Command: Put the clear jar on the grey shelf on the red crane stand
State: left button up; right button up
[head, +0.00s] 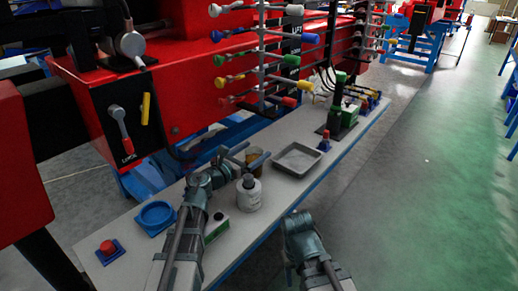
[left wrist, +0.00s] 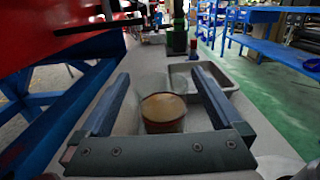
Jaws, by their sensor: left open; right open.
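The clear jar (head: 257,160) stands upright on the grey shelf (head: 275,190) and holds something amber-brown. The grey shelf runs along the front of the red crane stand (head: 170,90). My left gripper (head: 238,156) is open, low over the shelf and pointing at the jar. In the left wrist view, the jar (left wrist: 163,112) shows between the two spread fingers, with a gap on each side; its lower edge is partly hidden by the gripper's crosspiece. My right gripper (head: 289,262) is to the right of the shelf's front edge, empty; its fingers are hard to make out.
A grey metal tray (head: 297,159) lies beyond the jar. Coloured levers (head: 262,60) rise behind.

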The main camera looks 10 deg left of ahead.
pick_arm(q)
jog(key=v, duration=0.9)
